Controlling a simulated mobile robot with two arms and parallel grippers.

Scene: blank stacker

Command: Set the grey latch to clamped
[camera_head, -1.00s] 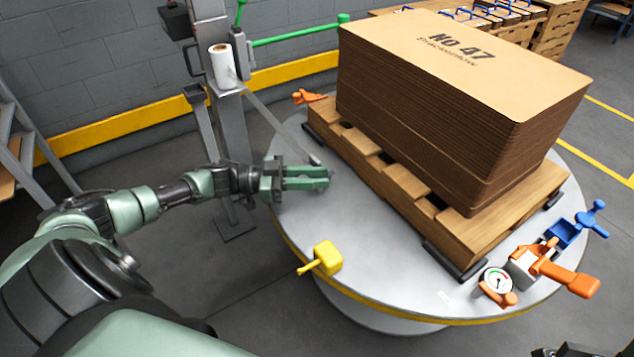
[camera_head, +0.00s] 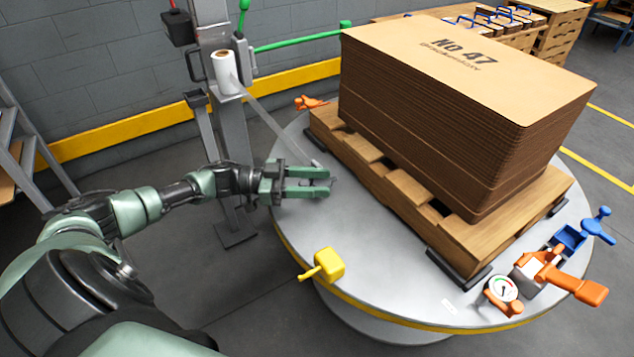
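My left gripper (camera_head: 328,181) reaches in from the left, low over the near left part of the round grey turntable (camera_head: 380,285). Its two green fingers are apart with a gap between them, and nothing shows held. A small grey piece, possibly the grey latch (camera_head: 334,180), shows right at the fingertips; its shape and setting are too small to tell, and I cannot tell whether the fingers touch it. A grey film tail (camera_head: 277,128) runs from the white roll (camera_head: 224,72) down to just behind the fingers. My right gripper is not in view.
A wooden pallet (camera_head: 480,245) with a tall cardboard stack (camera_head: 430,120) stands right of the gripper. A yellow handle (camera_head: 328,264) sits at the near rim. An orange lever (camera_head: 575,287), gauge (camera_head: 502,288) and blue clamp (camera_head: 570,240) sit at right. The wrapper column (camera_head: 225,130) stands behind.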

